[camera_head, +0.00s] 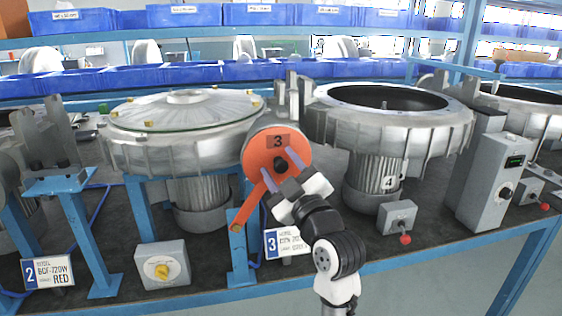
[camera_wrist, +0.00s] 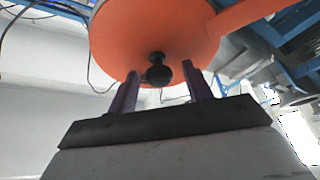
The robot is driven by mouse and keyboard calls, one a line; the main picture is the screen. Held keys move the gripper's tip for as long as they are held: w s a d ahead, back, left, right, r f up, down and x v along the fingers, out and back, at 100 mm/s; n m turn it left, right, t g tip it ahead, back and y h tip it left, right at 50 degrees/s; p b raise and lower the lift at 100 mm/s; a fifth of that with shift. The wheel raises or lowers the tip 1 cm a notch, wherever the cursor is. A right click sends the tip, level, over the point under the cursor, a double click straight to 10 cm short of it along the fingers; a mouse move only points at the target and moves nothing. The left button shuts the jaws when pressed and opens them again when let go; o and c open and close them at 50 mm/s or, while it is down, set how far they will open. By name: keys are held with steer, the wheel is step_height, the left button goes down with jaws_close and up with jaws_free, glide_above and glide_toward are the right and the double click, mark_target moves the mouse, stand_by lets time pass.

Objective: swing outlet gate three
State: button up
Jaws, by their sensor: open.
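Outlet gate three is an orange disc (camera_head: 268,150) marked 3 on the outlet of a grey blower (camera_head: 185,125). An orange lever arm (camera_head: 247,208) runs from it down and left. The disc also fills the top of the wrist view (camera_wrist: 130,30), with a dark round knob (camera_wrist: 158,72) at its lower middle. My gripper (camera_head: 280,167) is in front of the disc, its two purple fingers pointing at it. In the wrist view my gripper (camera_wrist: 162,88) is open, with a finger on each side of the knob. I cannot tell whether the fingers touch anything.
A second blower (camera_head: 390,115) with an open top and label 4 stands to the right. A grey control box (camera_head: 490,180) is further right. A small box with a yellow knob (camera_head: 162,265) and sign 3 (camera_head: 285,243) are at the front edge. Blue bins line the shelves behind.

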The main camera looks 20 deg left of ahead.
steer(key=shift+a, duration=0.1)
steer(key=shift+c, duration=0.4)
jaws_close()
